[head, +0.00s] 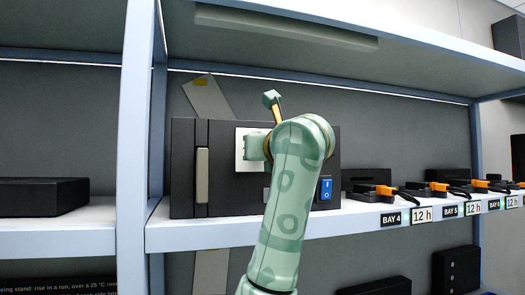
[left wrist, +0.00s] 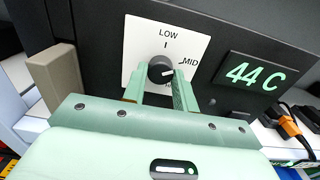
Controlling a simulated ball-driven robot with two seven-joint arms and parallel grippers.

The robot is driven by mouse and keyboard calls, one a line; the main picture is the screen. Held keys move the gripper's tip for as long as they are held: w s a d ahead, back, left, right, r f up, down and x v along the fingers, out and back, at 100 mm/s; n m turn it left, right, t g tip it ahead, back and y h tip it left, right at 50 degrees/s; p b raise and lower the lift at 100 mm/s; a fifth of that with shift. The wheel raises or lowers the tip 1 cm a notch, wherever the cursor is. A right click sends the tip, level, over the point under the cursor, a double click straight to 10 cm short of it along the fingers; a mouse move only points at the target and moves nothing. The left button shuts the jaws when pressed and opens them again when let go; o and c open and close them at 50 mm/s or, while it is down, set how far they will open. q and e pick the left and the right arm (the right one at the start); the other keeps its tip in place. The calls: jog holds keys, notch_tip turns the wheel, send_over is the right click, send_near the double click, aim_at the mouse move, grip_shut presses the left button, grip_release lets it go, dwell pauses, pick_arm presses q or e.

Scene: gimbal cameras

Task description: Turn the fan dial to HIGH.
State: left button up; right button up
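The fan dial (left wrist: 161,69) is a dark round knob on a white plate (left wrist: 190,45) marked LOW at the top and MID at the right. A third label below the knob is mostly hidden by my fingers. The knob's pale pointer line points right, roughly toward MID. My left gripper (left wrist: 161,78) has one finger on each side of the knob, and both seem to touch it. In the head view my left gripper (head: 254,147) is at the plate (head: 240,150), and the arm hides the knob. My right gripper is not in view.
The dial is on a dark box (head: 222,185) on a shelf, with a grey handle (head: 202,175) at left and a blue switch (head: 326,189) at right. A display (left wrist: 251,76) reads 44 C. Black devices with orange plugs (head: 384,190) stand to the right. A shelf post (head: 136,120) is at left.

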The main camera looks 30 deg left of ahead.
pick_arm(q)
jog(key=shift+m, duration=0.4)
jog(key=shift+r+m+p, duration=0.1)
jog(key=shift+m+p, duration=4)
jog(key=shift+m, duration=3.3)
jog(key=o, duration=0.9)
jog(key=shift+o, duration=0.3)
jog(key=shift+s+d, duration=0.1)
